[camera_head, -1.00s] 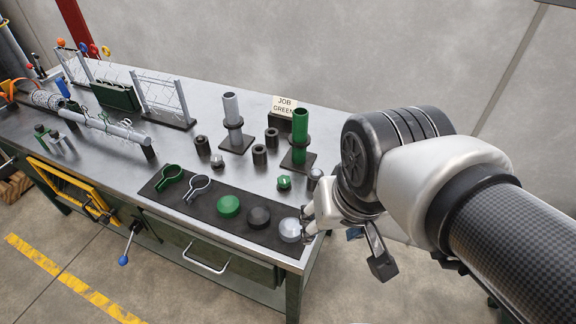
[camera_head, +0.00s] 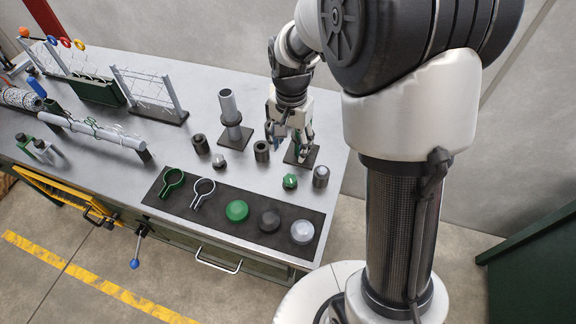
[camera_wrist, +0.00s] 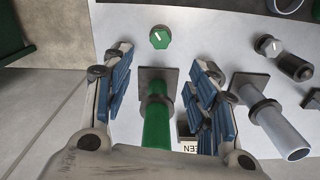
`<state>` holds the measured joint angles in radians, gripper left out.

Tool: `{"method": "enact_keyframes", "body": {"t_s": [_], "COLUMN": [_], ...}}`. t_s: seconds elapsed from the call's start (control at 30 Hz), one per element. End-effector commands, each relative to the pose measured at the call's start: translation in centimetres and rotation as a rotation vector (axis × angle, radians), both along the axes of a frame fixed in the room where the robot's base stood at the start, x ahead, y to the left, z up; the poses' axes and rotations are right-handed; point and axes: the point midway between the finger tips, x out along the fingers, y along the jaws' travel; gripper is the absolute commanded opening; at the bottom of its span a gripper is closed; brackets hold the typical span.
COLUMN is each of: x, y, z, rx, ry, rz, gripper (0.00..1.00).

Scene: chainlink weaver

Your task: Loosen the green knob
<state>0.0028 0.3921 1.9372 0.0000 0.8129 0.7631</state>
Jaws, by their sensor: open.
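The green knob (camera_head: 290,182), a small green cap with a white mark, sits on the steel bench in front of the green tube's base. It also shows in the wrist view (camera_wrist: 160,38), top centre, beyond my fingertips. My gripper (camera_head: 288,150) is open and points down over the bench, behind the knob and apart from it. In the wrist view my gripper (camera_wrist: 160,75) has its blue-padded fingers on either side of the upright green tube (camera_wrist: 156,122), with gaps visible. In the head view my gripper hides most of this tube; its dark base plate (camera_head: 301,156) shows.
A grey tube (camera_head: 228,108) stands left of my gripper. A grey knob (camera_head: 219,161) and several dark collars are nearby. A dark mat (camera_head: 184,211) at the front holds two clamps and three discs, one green (camera_head: 237,211). A wire rack stands at back left.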

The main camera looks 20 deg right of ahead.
Motion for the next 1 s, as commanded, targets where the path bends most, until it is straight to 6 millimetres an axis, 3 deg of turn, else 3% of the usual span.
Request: {"method": "enact_keyframes", "body": {"t_s": [0.1, 0.5, 0.7, 1.0], "x": [-0.1, -0.1, 0.0, 0.0], "y": [0.0, 0.0, 0.0, 0.0], "z": [-3.1, -11.5, -13.8, -14.5], "rx": [0.000, 0.000, 0.000, 0.000], "ry": [0.004, 0.003, 0.001, 0.000], "rz": [0.001, 0.002, 0.002, 0.002], "gripper": [0.53, 0.53, 0.53, 0.53]}}
